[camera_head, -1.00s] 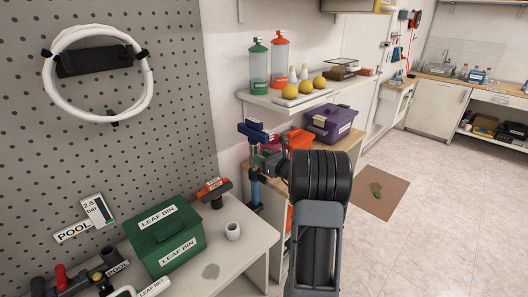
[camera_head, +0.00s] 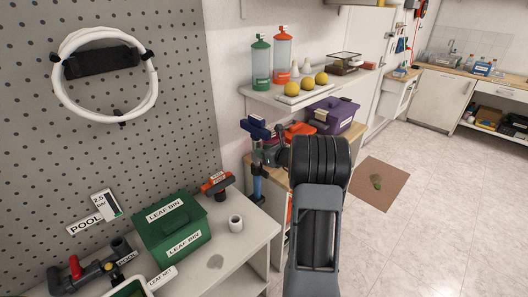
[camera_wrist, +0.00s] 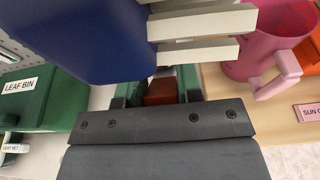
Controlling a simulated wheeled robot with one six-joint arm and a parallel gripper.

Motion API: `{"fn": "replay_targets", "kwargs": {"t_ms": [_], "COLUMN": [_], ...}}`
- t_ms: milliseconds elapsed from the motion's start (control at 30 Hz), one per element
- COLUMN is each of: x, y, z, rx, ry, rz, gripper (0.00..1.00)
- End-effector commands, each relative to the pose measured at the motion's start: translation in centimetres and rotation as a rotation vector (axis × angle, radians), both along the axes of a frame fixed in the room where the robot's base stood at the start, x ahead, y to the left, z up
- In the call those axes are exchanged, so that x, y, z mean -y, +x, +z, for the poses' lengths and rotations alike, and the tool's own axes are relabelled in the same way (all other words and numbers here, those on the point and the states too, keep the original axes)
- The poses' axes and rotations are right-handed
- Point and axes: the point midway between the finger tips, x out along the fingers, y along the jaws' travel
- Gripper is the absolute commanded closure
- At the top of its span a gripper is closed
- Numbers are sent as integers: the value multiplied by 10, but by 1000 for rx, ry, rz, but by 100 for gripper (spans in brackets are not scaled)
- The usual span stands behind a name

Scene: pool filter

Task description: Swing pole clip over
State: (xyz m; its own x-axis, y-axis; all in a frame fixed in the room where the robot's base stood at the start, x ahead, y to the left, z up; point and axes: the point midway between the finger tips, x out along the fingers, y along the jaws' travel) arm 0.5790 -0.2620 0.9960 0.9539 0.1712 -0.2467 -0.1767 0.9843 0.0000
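A blue pole (camera_head: 257,188) stands upright beside the end of the pegboard, with a blue brush head (camera_head: 256,128) at its top. My gripper (camera_head: 266,155) is at the upper part of the pole, just below the brush head. In the wrist view the blue head with pale bristle strips (camera_wrist: 200,25) hangs large across the top. My gripper's two green-padded fingers (camera_wrist: 162,88) stand apart, and a red-brown block (camera_wrist: 160,93), perhaps the pole clip, fills the gap between them. Whether the pads press on it I cannot tell. The pole behind is hidden there.
A green leaf bin (camera_head: 172,235) and a red-topped fitting (camera_head: 216,186) stand on the bench left of the pole. A pink jug (camera_wrist: 268,45) is close to my gripper's right. A purple box (camera_head: 331,115) sits on the wooden counter.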

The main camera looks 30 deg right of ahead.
Motion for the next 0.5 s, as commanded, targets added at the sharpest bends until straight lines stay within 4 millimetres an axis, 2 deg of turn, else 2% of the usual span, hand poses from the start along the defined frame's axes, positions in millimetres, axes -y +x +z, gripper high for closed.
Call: {"fn": "replay_targets", "kwargs": {"t_ms": [33,233,500], "x": [0,0,0], "y": [0,0,-1], "z": [0,0,0], "rx": [1,1,0], "ry": [0,0,0], "rz": [0,0,0], "gripper": [62,43,43]}}
